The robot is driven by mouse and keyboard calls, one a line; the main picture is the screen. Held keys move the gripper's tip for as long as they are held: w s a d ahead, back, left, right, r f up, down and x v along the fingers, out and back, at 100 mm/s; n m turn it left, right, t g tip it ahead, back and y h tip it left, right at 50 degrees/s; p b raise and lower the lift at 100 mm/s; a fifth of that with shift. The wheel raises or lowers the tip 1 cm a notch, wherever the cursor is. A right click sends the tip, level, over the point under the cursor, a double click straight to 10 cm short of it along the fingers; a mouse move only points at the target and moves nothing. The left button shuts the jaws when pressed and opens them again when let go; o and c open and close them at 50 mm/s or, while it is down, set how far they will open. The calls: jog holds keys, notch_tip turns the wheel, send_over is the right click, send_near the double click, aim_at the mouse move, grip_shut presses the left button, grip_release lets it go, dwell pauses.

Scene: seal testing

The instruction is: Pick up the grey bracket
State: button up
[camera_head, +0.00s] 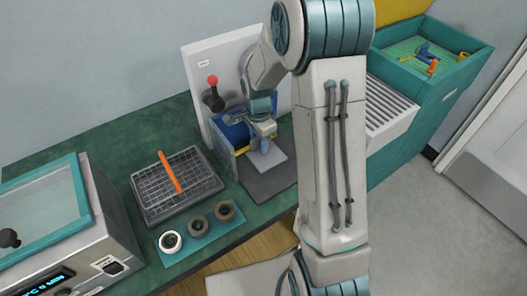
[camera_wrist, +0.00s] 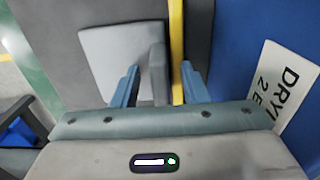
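The grey bracket (camera_wrist: 113,62) is a light grey flat plate with a darker upright flange along one side. In the head view the bracket (camera_head: 270,165) lies on a dark grey mat at the front of a blue fixture. My gripper (camera_wrist: 160,70) is over it with two blue fingers spread apart. The flange appears between the fingers, with a gap on both sides; I cannot tell how deep the fingertips reach. In the head view my gripper (camera_head: 264,145) is just above the bracket, and its fingers are partly hidden.
A blue panel (camera_wrist: 235,50) with a white label and a yellow strip (camera_wrist: 177,45) stand close to the right finger. A black grid tray (camera_head: 150,200) with an orange bar and a teal mat (camera_head: 205,234) with three rings lie left. A red-knobbed lever (camera_head: 212,90) stands behind.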

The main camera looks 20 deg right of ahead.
grip_shut()
jog(key=shift+r, duration=0.1)
notch_tip(320, 180, up, 28)
dwell(0.8)
